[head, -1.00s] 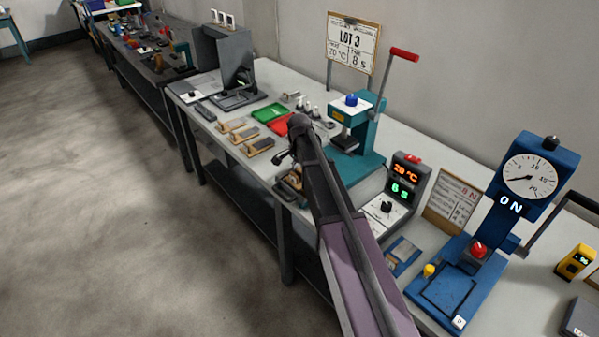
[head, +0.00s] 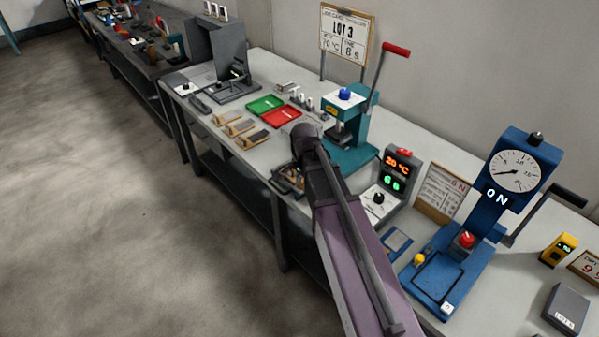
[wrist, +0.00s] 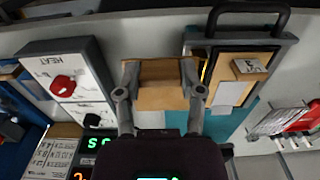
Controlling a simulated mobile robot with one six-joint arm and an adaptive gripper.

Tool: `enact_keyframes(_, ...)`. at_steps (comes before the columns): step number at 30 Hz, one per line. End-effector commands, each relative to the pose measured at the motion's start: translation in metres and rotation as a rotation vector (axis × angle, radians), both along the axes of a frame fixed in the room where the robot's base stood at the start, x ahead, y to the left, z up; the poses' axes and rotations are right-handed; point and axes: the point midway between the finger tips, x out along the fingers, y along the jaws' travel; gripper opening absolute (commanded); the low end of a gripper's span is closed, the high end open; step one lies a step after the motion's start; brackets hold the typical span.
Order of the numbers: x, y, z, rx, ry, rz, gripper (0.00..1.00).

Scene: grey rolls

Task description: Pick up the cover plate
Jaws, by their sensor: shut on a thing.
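In the wrist view my gripper (wrist: 160,76) is shut on a flat-faced tan block (wrist: 162,88), with one finger against each side. I take this block as the cover plate, though no marking on it confirms that. A dark frame with a black handle (wrist: 246,20) is just right of the gripper. It holds a tan piece (wrist: 238,68) with a small grey labelled block on it. In the head view my arm hides most of the gripper and what it holds, near the bench's front edge.
A white heat control box (wrist: 68,78) with a red knob is left of the gripper. In the head view a teal press (head: 345,130) stands behind the arm and a blue gauge press (head: 515,175) to the right. Green (head: 266,104) and red (head: 282,117) trays lie farther along.

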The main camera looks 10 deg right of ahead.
Motion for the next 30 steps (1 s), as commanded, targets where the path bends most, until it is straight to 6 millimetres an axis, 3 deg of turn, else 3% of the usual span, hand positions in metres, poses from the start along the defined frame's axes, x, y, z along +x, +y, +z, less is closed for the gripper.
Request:
enact_keyframes(1, -0.010, 0.000, 0.001, 0.000, 0.000, 0.000, 0.10)
enact_keyframes(7, -0.023, 0.000, 0.002, 0.000, 0.000, 0.000, 0.10)
enact_keyframes(30, -0.026, -0.001, 0.002, 0.000, 0.000, 0.000, 0.10)
